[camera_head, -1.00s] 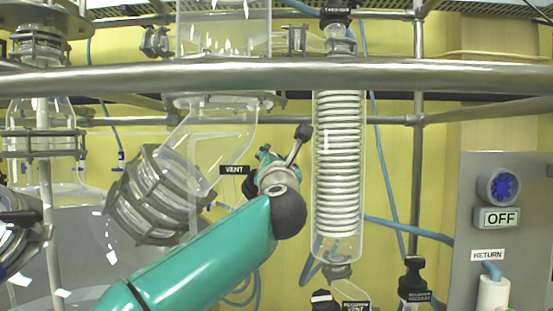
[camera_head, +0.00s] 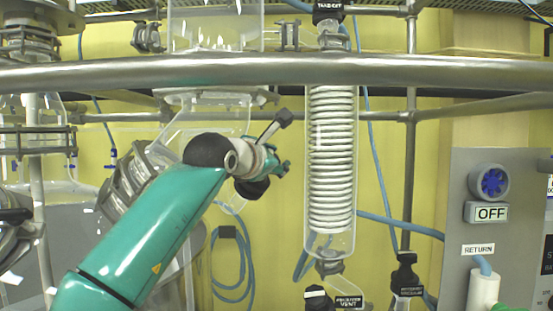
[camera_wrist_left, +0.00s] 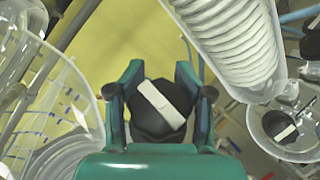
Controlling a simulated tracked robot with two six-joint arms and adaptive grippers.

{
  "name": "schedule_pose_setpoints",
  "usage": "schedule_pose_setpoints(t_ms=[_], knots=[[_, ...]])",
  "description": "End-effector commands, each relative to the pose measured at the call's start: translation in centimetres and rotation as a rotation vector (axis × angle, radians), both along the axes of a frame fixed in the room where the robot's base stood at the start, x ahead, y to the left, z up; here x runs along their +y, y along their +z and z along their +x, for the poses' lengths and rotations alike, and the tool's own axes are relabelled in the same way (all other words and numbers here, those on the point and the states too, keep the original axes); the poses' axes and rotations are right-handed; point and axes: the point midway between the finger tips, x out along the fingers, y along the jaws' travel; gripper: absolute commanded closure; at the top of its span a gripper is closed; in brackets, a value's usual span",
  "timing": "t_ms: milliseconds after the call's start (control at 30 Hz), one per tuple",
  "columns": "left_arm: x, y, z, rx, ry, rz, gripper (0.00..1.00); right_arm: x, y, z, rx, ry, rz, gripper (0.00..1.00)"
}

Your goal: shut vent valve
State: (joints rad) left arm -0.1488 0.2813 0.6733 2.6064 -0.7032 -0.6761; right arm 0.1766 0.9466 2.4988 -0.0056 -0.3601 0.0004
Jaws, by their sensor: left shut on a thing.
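In the left wrist view, a black knob (camera_wrist_left: 158,122) with a white bar across its top sits between the two fingers of my left gripper (camera_wrist_left: 160,88). The fingers are shut on it from both sides. The white bar runs diagonally, from upper left to lower right. In the head view, my left gripper (camera_head: 283,167) is just left of the coiled glass condenser (camera_head: 331,160). My wrist and forearm hide the valve body and the VENT label there. My right gripper is not in view.
A steel rail (camera_head: 270,72) crosses above my arm. A second black knob (camera_head: 318,299) by a RECEIVER VENT label is below the condenser. A grey panel (camera_head: 465,260) with a blue dial and OFF sign stands at the right. Blue hoses (camera_head: 232,262) hang behind.

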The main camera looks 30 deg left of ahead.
Motion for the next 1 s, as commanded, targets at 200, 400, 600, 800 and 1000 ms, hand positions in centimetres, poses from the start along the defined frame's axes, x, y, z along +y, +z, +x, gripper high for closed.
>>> schedule_pose_setpoints(t_ms=[200, 400, 600, 800, 1000], knots=[[-0.25, -0.64, 0.29, 0.049, -0.039, 0.008, 0.89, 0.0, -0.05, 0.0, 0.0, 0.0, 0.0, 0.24], [-0.31, -0.69, 0.28, 0.062, -0.052, 0.011, 0.89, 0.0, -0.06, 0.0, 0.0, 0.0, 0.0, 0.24], [-0.34, -0.73, 0.29, 0.064, -0.054, 0.01, 0.89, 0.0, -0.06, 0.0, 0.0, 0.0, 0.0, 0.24], [-0.36, -0.77, 0.3, 0.065, -0.054, 0.01, 0.46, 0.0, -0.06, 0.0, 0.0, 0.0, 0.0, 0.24], [-0.29, -0.56, 0.21, 0.06, -0.052, 0.011, 0.32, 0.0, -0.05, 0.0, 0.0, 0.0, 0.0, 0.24]])
